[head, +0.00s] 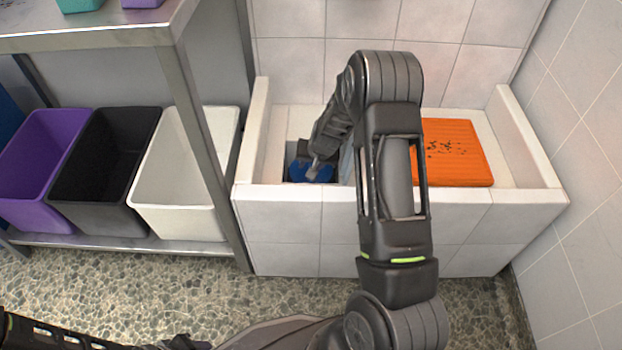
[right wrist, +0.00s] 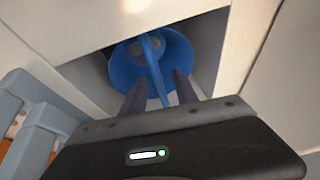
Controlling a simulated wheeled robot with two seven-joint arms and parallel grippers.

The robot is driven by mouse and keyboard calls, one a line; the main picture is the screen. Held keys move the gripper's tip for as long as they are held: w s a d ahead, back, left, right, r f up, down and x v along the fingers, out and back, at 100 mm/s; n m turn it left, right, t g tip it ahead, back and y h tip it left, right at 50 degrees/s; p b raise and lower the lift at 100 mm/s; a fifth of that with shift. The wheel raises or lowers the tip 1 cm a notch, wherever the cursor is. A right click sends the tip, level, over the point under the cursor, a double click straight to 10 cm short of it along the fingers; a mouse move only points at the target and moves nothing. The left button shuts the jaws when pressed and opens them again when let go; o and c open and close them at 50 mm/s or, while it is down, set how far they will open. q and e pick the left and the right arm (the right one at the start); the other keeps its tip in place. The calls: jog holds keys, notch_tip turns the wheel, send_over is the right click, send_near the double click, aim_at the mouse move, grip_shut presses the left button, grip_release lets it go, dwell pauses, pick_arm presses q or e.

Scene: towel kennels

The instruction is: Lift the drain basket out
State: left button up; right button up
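The blue drain basket (head: 318,172) sits in a dark square recess in the floor of the tiled basin, at its left side in the head view. In the right wrist view the basket (right wrist: 180,60) is a round blue cup with an upright fin-like handle (right wrist: 152,70). My right gripper (right wrist: 158,92) points down into the recess, its two fingers apart on either side of the handle. Gaps show between the fingers and the handle. In the head view my right arm hides part of the recess. My left gripper is not visible; only part of the left arm shows at bottom left.
The tiled basin (head: 280,220) has raised walls around it. An orange slab with dark specks (head: 460,165) lies at its right. A grey-blue barred object (right wrist: 38,125) stands close beside my right gripper. Purple, black and white bins (head: 180,190) stand left on a metal rack.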

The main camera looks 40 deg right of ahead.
aim_at(298, 175)
jog(key=b+x, duration=0.1)
jog(key=x, duration=0.2)
jog(key=shift+w+f, duration=0.1)
jog(key=shift+f, duration=0.1)
jog(key=shift+c, duration=0.6)
grip_shut()
jog(key=shift+r, duration=0.1)
